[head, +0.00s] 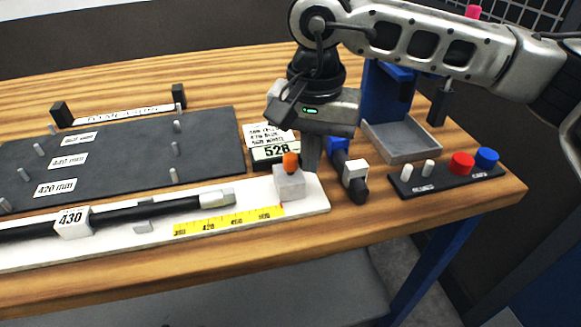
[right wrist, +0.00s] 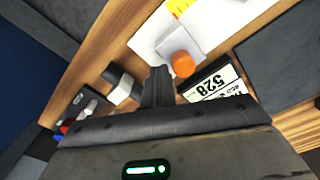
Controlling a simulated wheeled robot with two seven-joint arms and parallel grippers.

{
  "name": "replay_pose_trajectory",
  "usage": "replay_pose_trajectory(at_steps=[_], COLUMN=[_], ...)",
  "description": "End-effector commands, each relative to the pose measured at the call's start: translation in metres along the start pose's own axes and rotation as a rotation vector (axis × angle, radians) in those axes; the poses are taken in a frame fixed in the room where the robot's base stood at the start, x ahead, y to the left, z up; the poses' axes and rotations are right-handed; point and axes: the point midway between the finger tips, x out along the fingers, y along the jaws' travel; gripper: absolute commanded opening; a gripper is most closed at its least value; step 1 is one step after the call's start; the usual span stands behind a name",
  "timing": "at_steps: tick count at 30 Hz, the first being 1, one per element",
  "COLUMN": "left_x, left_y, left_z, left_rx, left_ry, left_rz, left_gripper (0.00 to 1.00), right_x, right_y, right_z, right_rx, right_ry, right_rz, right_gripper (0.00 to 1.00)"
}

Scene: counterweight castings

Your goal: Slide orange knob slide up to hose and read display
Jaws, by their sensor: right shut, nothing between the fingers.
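The slide (head: 290,185) is a light grey block with an orange knob (head: 291,161) on top. It sits at the right end of the white gauge board (head: 318,197), beside the yellow scale (head: 228,220). The black hose (head: 150,210) lies along the board; its grey end fitting (head: 216,198) is apart from the slide, to its left. The display (head: 276,151) behind the slide reads 528. My right gripper (head: 311,152) is shut and empty, just behind and right of the knob; its closed fingers (right wrist: 157,85) show beside the knob (right wrist: 182,63) in the right wrist view. My left gripper is out of view.
A dark board (head: 110,155) with pegs and length labels lies behind the gauge. Right of the slide are a black and blue tool with a white block (head: 355,171), a grey tray (head: 400,142), and a black strip (head: 445,180) with white, red and blue caps.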

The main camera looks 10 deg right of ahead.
Motion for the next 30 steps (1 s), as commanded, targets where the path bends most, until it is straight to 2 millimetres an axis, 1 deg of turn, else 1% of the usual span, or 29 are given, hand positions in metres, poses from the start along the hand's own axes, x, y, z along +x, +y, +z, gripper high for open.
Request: replay_pose_trajectory(at_steps=[1,30], left_x=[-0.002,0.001], left_y=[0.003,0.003], left_z=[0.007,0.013], left_rx=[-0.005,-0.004], left_ry=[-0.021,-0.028], left_rz=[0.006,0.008], left_gripper=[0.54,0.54], right_x=[0.0,0.0], right_y=[-0.002,-0.028], right_z=[0.001,0.016], right_rx=[-0.001,-0.002], right_ry=[-0.001,-0.001], right_rz=[-0.001,-0.003], right_gripper=[0.0,0.0])
